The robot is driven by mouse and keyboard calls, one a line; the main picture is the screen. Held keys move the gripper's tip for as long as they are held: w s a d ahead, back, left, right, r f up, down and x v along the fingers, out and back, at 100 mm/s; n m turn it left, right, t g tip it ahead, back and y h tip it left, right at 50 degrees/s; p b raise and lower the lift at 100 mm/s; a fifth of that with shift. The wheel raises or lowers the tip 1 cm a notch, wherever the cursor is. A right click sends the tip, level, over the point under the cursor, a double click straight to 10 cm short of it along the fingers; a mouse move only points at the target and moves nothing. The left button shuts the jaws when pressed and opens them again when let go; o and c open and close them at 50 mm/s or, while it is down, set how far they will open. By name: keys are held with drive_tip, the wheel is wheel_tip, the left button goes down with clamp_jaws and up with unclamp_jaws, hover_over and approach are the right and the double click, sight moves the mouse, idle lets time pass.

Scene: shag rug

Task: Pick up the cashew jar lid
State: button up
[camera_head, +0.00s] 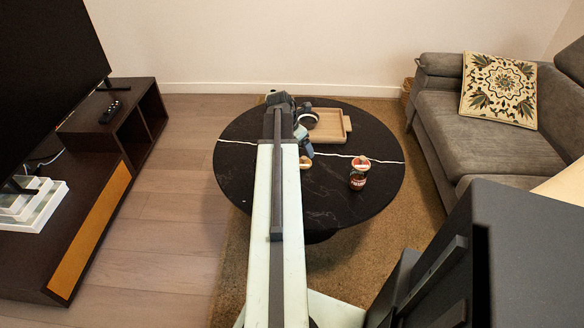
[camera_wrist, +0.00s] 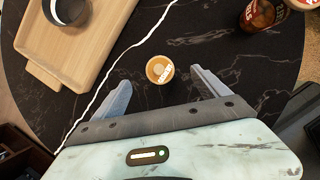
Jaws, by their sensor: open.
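A small round tan piece with an orange and white label, which looks like the cashew jar lid (camera_wrist: 160,69), lies on the black marble table. In the wrist view it is between and slightly beyond my fingertips. My gripper (camera_wrist: 160,78) is open and empty, its fingers on either side below the lid, with no contact visible. In the head view the lid (camera_head: 305,163) shows beside my arm, partly hidden, and my gripper (camera_head: 304,143) is mostly covered. A brown jar with a red and white top (camera_head: 358,178) stands to the right; it also shows in the wrist view (camera_wrist: 257,15).
A wooden tray (camera_head: 328,134) sits at the back of the round black table (camera_head: 235,160), with a dark round item (camera_wrist: 65,8) on it. The tabletop right of the lid is clear up to the jar. A grey sofa (camera_head: 440,105) stands right.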

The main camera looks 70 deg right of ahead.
sight(304, 158)
drive_tip(key=shift+w+f, duration=0.35)
drive_tip(key=shift+f, duration=0.25)
drive_tip(key=b+x, duration=0.2)
drive_tip(key=b, duration=0.1)
drive_tip(key=shift+d+f, duration=0.2)
drive_tip(key=shift+f, duration=0.15)
drive_tip(key=shift+r, duration=0.1)
drive_tip(key=b+x, duration=0.4)
drive_tip(key=x, duration=0.1)
drive_tip(key=shift+s+f+b, duration=0.2)
drive_tip(key=shift+b, duration=0.15)
drive_tip(key=shift+r, duration=0.25)
drive_tip(key=c, duration=1.4)
